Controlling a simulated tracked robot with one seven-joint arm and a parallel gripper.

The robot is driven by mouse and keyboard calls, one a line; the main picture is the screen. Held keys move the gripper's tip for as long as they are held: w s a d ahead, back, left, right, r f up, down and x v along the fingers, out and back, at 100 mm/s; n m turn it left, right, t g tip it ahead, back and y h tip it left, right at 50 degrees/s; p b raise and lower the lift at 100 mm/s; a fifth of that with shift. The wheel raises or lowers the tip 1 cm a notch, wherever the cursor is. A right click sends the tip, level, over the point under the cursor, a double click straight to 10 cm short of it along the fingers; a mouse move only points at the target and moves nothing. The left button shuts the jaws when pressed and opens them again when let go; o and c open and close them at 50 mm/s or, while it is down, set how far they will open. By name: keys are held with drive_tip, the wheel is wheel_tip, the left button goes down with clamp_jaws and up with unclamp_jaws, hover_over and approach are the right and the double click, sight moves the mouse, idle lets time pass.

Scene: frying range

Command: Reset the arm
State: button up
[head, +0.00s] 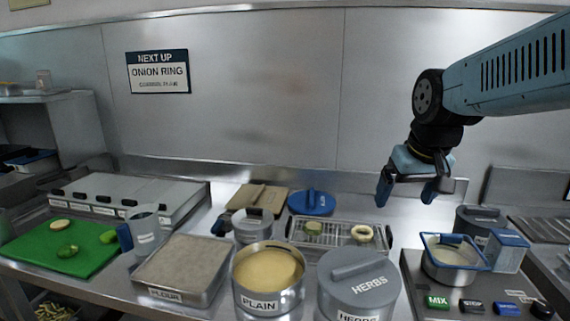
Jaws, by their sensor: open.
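My gripper (408,190) is at the end of the blue-grey arm that comes in from the upper right. Its two dark blue fingers point down and stand apart, with nothing between them. It hangs in the air above the counter, over the area right of the wire rack tray (300,240).
An open PLAIN tub (268,303), a lidded HERBS tub (359,276) and a FLOUR tray (183,262) stand in front. A blue-rimmed basket pot (430,263) sits on a unit with buttons at right. A green board (92,258) is at left.

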drive_tip(key=s+t, duration=0.1)
drive_tip(key=s, duration=0.7)
drive_tip(key=shift+s+f+m, duration=0.25)
drive_tip(key=shift+f+m, duration=0.1)
drive_tip(key=shift+m, duration=0.05)
idle(0.4)
